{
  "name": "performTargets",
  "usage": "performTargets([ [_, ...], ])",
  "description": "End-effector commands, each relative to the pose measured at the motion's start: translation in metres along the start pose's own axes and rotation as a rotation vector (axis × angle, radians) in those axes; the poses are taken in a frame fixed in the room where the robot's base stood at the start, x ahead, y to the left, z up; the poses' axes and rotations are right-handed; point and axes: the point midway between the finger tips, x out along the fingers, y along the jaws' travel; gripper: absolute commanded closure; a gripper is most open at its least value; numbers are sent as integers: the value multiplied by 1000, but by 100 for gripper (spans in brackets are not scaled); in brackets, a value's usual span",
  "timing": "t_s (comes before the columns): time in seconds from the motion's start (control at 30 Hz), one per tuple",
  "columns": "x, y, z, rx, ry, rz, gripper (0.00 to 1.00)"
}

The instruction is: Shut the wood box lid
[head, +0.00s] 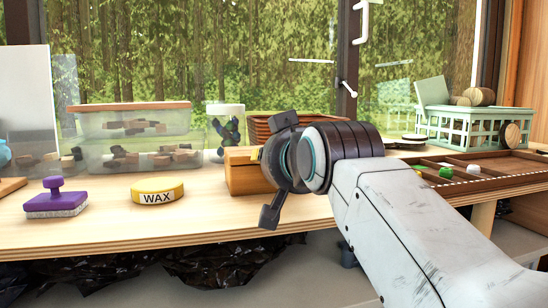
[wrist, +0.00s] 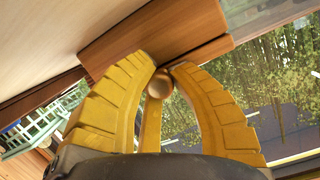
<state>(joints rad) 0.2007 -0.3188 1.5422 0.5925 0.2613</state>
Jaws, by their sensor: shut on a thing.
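The wood box (head: 243,180) stands on the bench in the middle of the head view, its right part hidden behind my wrist. Its lid (head: 240,153) looks low and nearly flat on top; I cannot tell if it is fully down. In the wrist view the box (wrist: 140,35) fills the upper middle, with a darker seam along a narrow strip (wrist: 203,50). My gripper (wrist: 165,68) has its yellow fingers drawn together at this strip, shut on a small round wooden knob (wrist: 158,86). In the head view my wrist hides most of the fingers.
A yellow WAX tin (head: 158,190) and a purple stamp (head: 56,198) stand left of the box. Clear bins (head: 135,120) and a brown slatted basket (head: 262,127) are behind. A sectioned tray (head: 490,170) and a green basket (head: 462,122) are at right.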

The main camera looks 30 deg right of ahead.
Motion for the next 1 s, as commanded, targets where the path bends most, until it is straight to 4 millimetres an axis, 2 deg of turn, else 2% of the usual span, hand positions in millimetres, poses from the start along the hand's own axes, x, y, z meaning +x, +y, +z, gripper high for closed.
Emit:
performTargets([
  [0.43, -1, 1, 1, 0, -3, 1, 100],
  [0.47, -1, 1, 1, 0, -3, 1, 78],
  [0.7, -1, 0, 1, 0, -1, 1, 56],
  [0.77, -1, 0, 1, 0, -1, 1, 51],
  [1.0, 0, 0, 1, 0, -1, 0, 51],
])
